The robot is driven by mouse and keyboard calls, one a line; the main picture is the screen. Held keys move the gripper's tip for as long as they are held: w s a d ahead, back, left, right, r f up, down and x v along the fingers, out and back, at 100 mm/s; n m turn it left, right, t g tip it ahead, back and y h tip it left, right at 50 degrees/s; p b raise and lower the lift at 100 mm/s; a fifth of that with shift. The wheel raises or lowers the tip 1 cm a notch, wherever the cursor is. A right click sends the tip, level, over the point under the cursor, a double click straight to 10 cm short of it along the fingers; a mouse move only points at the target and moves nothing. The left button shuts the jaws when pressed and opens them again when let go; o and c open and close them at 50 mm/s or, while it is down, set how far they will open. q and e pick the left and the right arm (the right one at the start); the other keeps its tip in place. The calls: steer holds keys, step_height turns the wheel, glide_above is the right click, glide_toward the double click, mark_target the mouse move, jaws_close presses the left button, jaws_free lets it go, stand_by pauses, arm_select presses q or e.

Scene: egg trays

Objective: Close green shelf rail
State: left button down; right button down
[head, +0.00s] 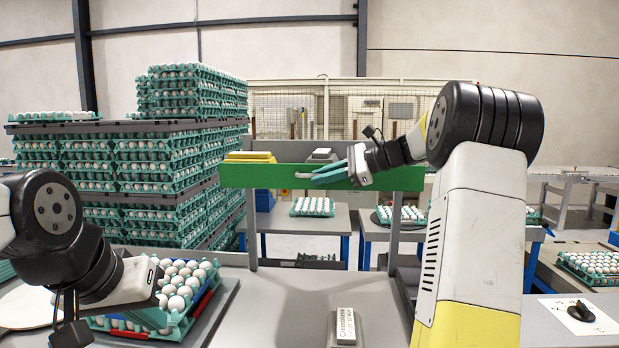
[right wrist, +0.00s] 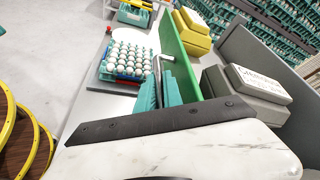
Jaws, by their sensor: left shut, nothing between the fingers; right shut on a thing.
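The green shelf rail (head: 255,176) is a long bar across the front of the shelf, and it also shows in the right wrist view (right wrist: 181,62). A small pale handle (head: 302,175) is on its front face. My right gripper (head: 316,177) comes in from the right with its teal fingers along the rail's face. They are shut on the handle, which also shows at the fingertips in the right wrist view (right wrist: 166,60). My left gripper (head: 160,322) is shut and empty, low at the left in front of an egg tray; its fingers are partly hard to make out.
Yellow boxes (head: 250,157) and a grey box (right wrist: 257,82) sit behind the rail. A teal egg tray (head: 186,319) stands on the grey table (head: 280,305) near my left arm. A small labelled box (head: 345,327) lies front centre. Tall egg stacks stand at left.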

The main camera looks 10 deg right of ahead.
steer(key=c, duration=1.8)
jaws_free()
steer(key=shift+o, duration=0.2)
steer(key=v, duration=0.7)
steer(key=shift+s+d, duration=0.15)
steer(key=shift+d, duration=0.2)
steer(key=shift+r, duration=0.1)
